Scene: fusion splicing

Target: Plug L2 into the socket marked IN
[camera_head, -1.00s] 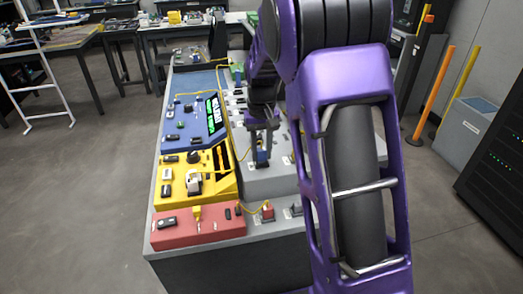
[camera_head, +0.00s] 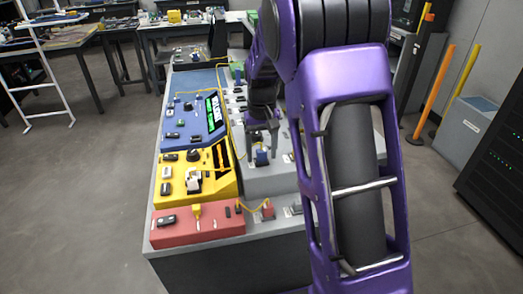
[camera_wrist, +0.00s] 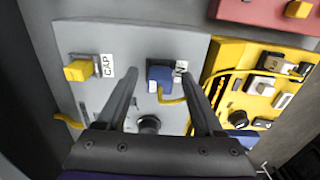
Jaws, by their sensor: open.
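A blue plug (camera_wrist: 159,77) with a yellow cable sits at a socket on the grey panel (camera_wrist: 205,48), in the middle of the wrist view. A white label beside it is partly hidden, and I cannot read it surely. No L2 mark is legible on the plug. In the head view the blue plug (camera_head: 262,157) stands upright on the grey panel. My gripper (camera_wrist: 160,73) is open and empty, with one finger on each side of the blue plug and gaps between. In the head view my gripper (camera_head: 261,143) is just above the plug.
A yellow plug (camera_wrist: 79,71) sits by the label CAP (camera_wrist: 107,66), left of the blue plug. A black knob (camera_wrist: 149,124) is near my gripper. The yellow panel (camera_wrist: 229,55) and red panel (camera_wrist: 262,12) adjoin. A yellow cable runs across the yellow panel.

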